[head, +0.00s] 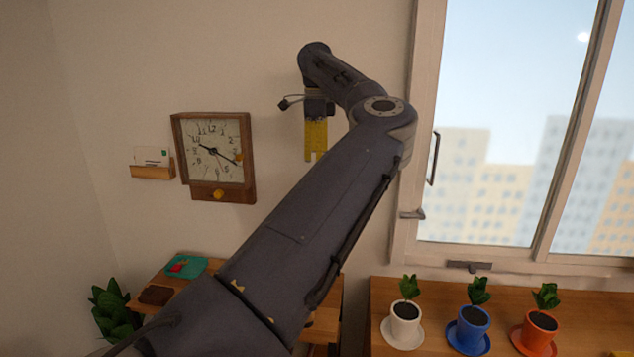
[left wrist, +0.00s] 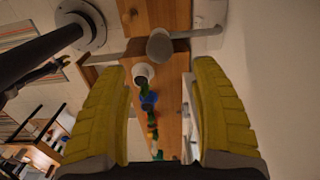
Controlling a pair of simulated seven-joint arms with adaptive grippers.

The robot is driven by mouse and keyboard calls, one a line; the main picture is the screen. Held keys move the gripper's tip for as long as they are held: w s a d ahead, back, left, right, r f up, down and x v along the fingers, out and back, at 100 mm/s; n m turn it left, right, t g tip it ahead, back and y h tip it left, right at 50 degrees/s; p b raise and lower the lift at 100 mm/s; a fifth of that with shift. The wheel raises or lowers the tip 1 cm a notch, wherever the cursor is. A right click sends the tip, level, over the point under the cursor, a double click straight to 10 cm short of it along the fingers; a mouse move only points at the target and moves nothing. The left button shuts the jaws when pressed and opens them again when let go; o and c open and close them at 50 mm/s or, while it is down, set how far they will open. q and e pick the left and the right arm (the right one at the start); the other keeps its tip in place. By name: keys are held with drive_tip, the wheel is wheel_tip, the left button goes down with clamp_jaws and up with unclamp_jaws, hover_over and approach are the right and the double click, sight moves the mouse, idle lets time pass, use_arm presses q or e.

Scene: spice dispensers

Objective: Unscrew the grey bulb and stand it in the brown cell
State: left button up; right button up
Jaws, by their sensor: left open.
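My left gripper (head: 316,156) hangs in front of the wall, its yellow fingers pointing down, between the clock and the window. The left wrist view shows the fingers (left wrist: 161,68) wide apart with nothing held between them. Beyond the fingertips in that view is a grey rounded object (left wrist: 160,45), close to a pale bar; I cannot tell whether it is the grey bulb. No brown cell can be made out for certain. My left arm covers the middle of the head view and hides part of the furniture. My right gripper does not show.
A square clock (head: 213,157) and a small card holder (head: 152,171) are on the wall. White (head: 405,325), blue (head: 468,330) and orange (head: 535,333) plant pots stand on a wooden top below the window. A teal item (head: 187,266) lies on the lower-left furniture.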

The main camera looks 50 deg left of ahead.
use_arm(q)
wheel_tip(320, 180, down, 9)
idle(0.5)
drive_tip(key=c, duration=1.4)
drive_tip(key=n, duration=0.5)
drive_tip(key=shift+w, duration=0.1)
drive_tip(key=n, duration=0.4)
